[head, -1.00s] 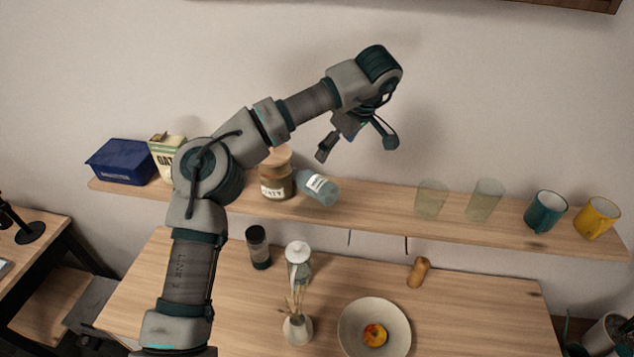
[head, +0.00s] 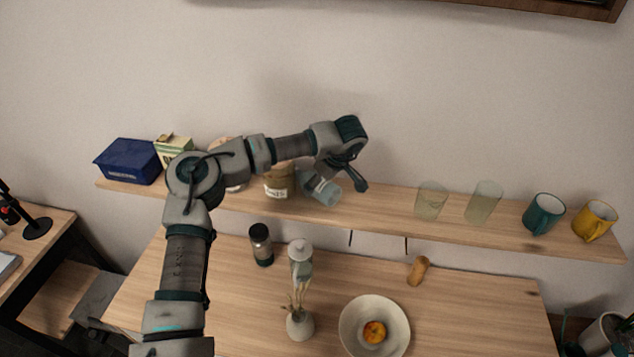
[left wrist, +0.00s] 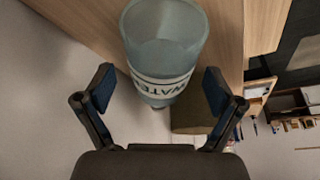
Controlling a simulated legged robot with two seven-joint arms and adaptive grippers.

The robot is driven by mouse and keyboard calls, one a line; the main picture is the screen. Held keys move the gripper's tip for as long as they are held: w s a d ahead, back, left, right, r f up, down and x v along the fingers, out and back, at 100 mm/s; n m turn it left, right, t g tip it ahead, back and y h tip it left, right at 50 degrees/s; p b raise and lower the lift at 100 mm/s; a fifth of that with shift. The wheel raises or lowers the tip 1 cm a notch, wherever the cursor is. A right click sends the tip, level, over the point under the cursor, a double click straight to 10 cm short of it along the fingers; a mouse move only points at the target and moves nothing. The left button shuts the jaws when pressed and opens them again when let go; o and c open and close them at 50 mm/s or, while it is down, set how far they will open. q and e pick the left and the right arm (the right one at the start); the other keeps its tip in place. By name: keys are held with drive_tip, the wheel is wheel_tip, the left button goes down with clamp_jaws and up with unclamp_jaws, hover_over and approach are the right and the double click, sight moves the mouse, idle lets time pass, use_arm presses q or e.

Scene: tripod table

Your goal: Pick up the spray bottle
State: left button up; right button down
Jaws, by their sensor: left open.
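A translucent blue-grey bottle with a white label (head: 327,192), the likely spray bottle, is at the shelf beside a labelled jar. It looks tilted in the head view, and its top is hidden behind my gripper. In the left wrist view the bottle (left wrist: 166,48) shows its "WATER" label and a round end toward the top of the picture. My left gripper (head: 341,172) is open just above the bottle in the head view. In the left wrist view its spread fingers (left wrist: 160,90) are on either side of the bottle's labelled part, with gaps. My right gripper is not in view.
The shelf (head: 390,213) also holds a jar (head: 279,183), a blue box (head: 128,162), a carton (head: 175,150), glasses (head: 431,200) and mugs (head: 543,213). Below, the table (head: 455,310) holds a bowl (head: 350,335), a vase (head: 300,324) and bottles. Wall space above the shelf is free.

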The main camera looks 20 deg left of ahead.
use_arm(q)
drive_tip(key=shift+w+a+f, duration=0.1)
drive_tip(key=shift+a+f, duration=0.1)
drive_tip(key=shift+f, duration=0.45)
drive_tip(key=shift+f, duration=0.25)
drive_tip(key=c, duration=1.6)
drive_tip(key=shift+r, duration=0.1)
